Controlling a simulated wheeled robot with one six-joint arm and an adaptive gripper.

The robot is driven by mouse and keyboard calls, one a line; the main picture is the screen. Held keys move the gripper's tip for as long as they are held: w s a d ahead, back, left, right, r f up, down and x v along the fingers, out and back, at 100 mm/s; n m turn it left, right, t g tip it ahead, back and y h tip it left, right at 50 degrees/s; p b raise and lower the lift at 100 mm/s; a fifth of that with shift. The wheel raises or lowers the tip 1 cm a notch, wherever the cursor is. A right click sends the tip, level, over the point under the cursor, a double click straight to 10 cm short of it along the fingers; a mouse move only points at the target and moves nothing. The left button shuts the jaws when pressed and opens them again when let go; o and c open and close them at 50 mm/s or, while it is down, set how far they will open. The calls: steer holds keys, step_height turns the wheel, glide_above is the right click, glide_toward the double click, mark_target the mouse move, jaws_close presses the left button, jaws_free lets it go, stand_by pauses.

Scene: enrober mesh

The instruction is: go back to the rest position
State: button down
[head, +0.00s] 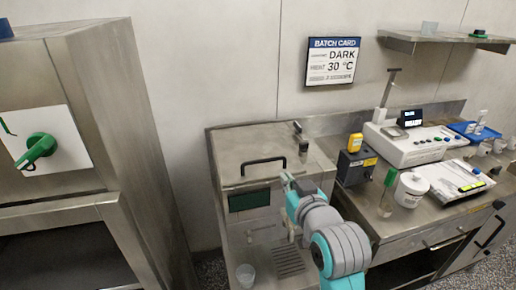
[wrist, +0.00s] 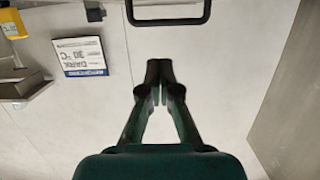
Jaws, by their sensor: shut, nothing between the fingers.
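My gripper (wrist: 159,72) is shut and empty in the wrist view, its dark fingertips together in front of the bare wall. In the head view my gripper (head: 287,178) is small, at the end of my grey and teal arm, in front of the steel machine (head: 228,147) and just right of its black handle (head: 263,166). The handle also shows at the top of the wrist view (wrist: 168,21), apart from the fingertips. Whether the gripper touches the machine cannot be told from the head view.
A steel cabinet (head: 100,75) with a green knob (head: 37,148) stands at the left. At the right, a steel counter (head: 425,220) holds a scale (head: 412,145), a white tub (head: 410,190) and several small items. A clear cup (head: 245,275) is at the machine's front. The batch card (head: 333,61) hangs on the wall.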

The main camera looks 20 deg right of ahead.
steer(key=s+a+f, duration=0.1)
steer(key=s+f, duration=1.8)
steer(key=f, duration=0.2)
steer(key=s+f+g, duration=0.1)
steer(key=s, duration=2.4)
steer(key=shift+a+f, duration=0.25)
steer(key=shift+f, duration=0.1)
